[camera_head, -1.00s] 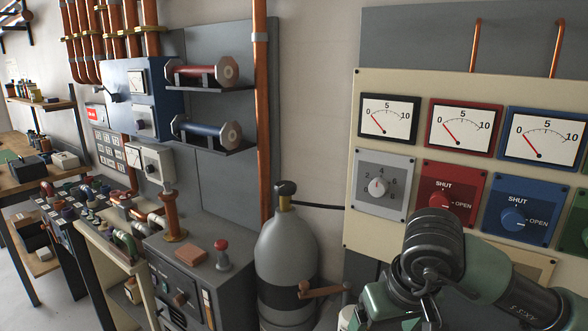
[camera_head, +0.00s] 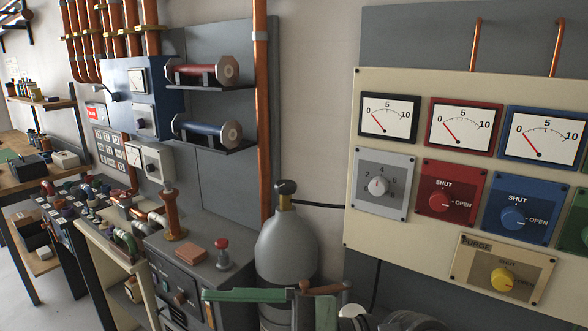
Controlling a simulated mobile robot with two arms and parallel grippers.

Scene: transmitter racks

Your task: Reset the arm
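My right arm shows only partly, low in the head view. A dark rounded link (camera_head: 412,320) is cut off by the bottom edge. A slim green bar (camera_head: 255,295), which looks like part of the same arm, lies level in front of the gas cylinder (camera_head: 288,248). No held thing is visible. My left gripper and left arm are not in view.
The cream panel (camera_head: 350,225) at right carries three gauges, a grey selector (camera_head: 377,186), a red knob (camera_head: 440,202), a blue knob (camera_head: 514,217) and a yellow PURGE knob (camera_head: 503,279). A grey cabinet (camera_head: 205,260) with a red-topped lever (camera_head: 222,253) stands left of the cylinder.

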